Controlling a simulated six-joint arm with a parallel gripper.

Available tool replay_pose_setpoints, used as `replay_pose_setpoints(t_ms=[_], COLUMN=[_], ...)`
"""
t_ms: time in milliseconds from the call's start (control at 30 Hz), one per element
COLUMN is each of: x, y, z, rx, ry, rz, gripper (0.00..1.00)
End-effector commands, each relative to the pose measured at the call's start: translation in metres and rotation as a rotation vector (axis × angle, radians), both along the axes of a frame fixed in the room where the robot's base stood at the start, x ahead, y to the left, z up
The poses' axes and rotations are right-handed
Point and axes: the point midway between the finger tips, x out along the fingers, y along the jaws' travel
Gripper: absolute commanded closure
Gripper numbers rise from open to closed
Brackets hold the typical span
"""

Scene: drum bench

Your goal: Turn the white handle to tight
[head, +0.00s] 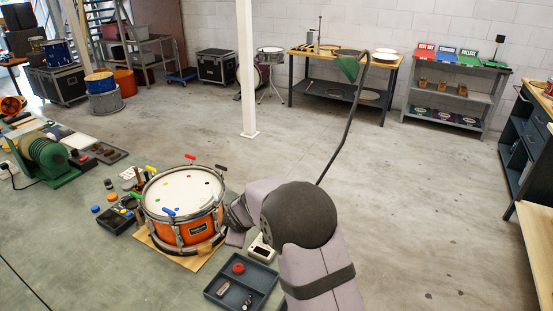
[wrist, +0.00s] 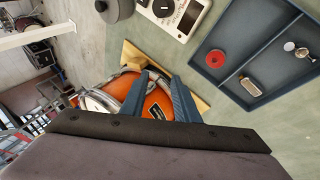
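The orange drum (head: 199,231) with a white head stands on a wooden board, with several coloured handles around its rim. Nothing is visibly held. In the head view my arm hides the gripper by the drum's right side.
A blue-grey divided tray (wrist: 238,46) with a red disc (wrist: 215,59) and small metal parts lies near the drum. A white meter (wrist: 190,17) sits beside it. A dark parts tray (head: 117,220) and a green machine (head: 46,158) stand left of the drum.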

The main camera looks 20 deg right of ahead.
Motion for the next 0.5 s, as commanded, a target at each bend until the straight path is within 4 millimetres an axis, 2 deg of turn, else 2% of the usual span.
replay_pose_setpoints(t_ms=[233,500], x=[0.001,0.008], y=[-0.027,-0.064], z=[0.016,0.046], rx=[-0.24,-0.49], ry=[0.093,0.192], rz=[0.158,0.286], gripper=[0.72,0.72])
